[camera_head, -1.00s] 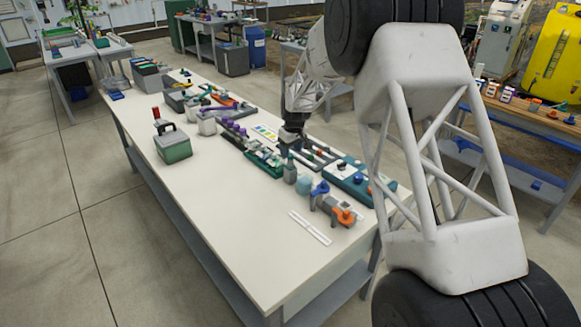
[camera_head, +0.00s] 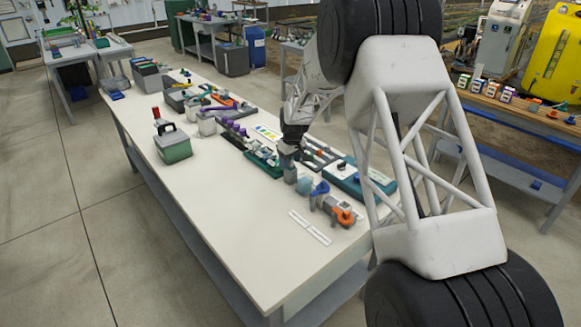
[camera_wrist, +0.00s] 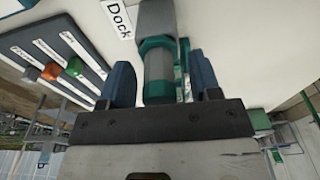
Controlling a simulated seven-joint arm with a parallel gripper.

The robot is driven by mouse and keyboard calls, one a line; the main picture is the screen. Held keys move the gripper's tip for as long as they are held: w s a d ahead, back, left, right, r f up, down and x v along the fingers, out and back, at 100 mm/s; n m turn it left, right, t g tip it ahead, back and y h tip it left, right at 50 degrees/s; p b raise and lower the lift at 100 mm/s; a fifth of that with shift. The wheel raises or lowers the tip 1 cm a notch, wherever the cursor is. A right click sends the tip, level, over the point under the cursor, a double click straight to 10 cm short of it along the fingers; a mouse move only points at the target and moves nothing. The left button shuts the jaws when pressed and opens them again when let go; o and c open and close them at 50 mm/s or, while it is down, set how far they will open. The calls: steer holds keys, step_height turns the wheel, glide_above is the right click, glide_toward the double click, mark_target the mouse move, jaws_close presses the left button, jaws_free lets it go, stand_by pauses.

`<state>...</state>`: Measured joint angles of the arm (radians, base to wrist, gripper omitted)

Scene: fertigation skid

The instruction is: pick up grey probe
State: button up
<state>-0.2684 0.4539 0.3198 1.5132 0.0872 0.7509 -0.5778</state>
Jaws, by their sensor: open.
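The grey piece with teal bands (camera_wrist: 157,68), which looks like the grey probe, lies between my gripper's two blue fingers in the wrist view. A gap shows between it and each finger. My gripper (camera_head: 288,152) is open, low over the bench in the head view, just above a small grey upright body (camera_head: 290,174). That seems to be the same piece, its top hidden by my gripper. A white "Dock" label (camera_wrist: 118,17) lies beside it in the wrist view.
A dark board (camera_wrist: 45,50) with grey, orange and green knobs is at left in the wrist view. On the bench (camera_head: 225,235), a teal case (camera_head: 345,180) and a grey-and-orange fitting (camera_head: 335,208) stand close by, right of my gripper. The bench's front is clear.

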stand_by(0.3)
steer(key=c, duration=1.1)
steer(key=shift+o, duration=0.2)
steer(key=shift+r, duration=0.15)
step_height(320, 180, up, 10)
steer(key=shift+f, duration=0.1)
